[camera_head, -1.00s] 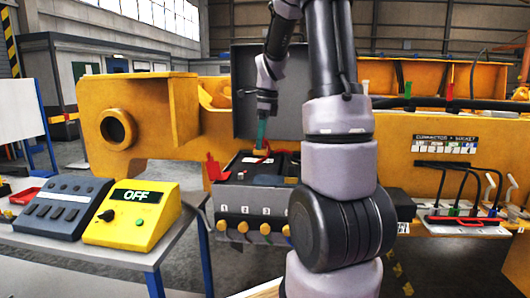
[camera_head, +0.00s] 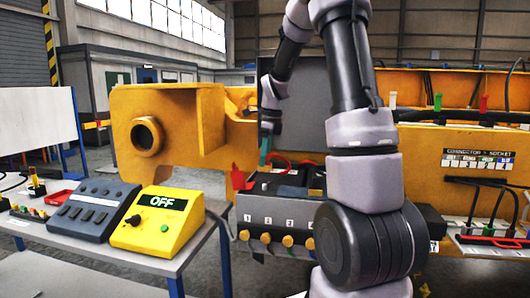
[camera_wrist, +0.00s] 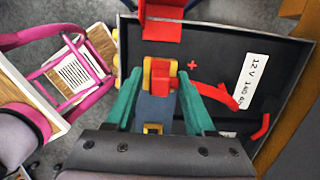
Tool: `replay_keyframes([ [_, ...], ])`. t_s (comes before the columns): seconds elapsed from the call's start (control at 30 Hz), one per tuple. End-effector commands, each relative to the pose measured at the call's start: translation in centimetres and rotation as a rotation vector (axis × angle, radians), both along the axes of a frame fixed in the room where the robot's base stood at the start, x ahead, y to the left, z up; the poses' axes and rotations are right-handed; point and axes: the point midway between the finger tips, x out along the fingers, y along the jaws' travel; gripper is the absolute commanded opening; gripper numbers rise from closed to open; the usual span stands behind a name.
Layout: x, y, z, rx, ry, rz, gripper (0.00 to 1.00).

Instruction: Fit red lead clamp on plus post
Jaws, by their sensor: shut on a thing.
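My gripper (camera_head: 267,150) points down over the dark battery box in the head view. In the wrist view its teal fingers (camera_wrist: 158,103) stand either side of a red clamp (camera_wrist: 165,82) with yellow and blue-grey parts, and are shut on it. The red lead (camera_wrist: 213,94) lies to the right of the fingers. The battery top (camera_wrist: 240,65) is dark, with a white 12 V label and a red plus mark (camera_wrist: 193,66) just right of the clamp. A raised red cover (camera_wrist: 162,22) stands beyond the clamp. The plus post itself is hidden, so I cannot tell whether the clamp touches it.
A raised grey lid or panel (camera_head: 292,92) stands behind the battery. A yellow control box (camera_head: 158,220) reading OFF sits on the table at left. A pink frame (camera_wrist: 75,65) is left of the battery.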

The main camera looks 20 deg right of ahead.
Motion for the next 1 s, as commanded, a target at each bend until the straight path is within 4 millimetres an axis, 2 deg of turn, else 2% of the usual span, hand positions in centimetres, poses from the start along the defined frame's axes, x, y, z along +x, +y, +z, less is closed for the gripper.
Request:
replay_keyframes([
  [0.2,0.0,0.1,-2.1,0.0,0.001,0.001,0.0],
  [0.4,0.0,0.0,-3.3,-0.001,-0.001,0.002,0.0],
  [1.0,0.0,0.0,-3.7,-0.001,-0.001,0.001,0.0],
])
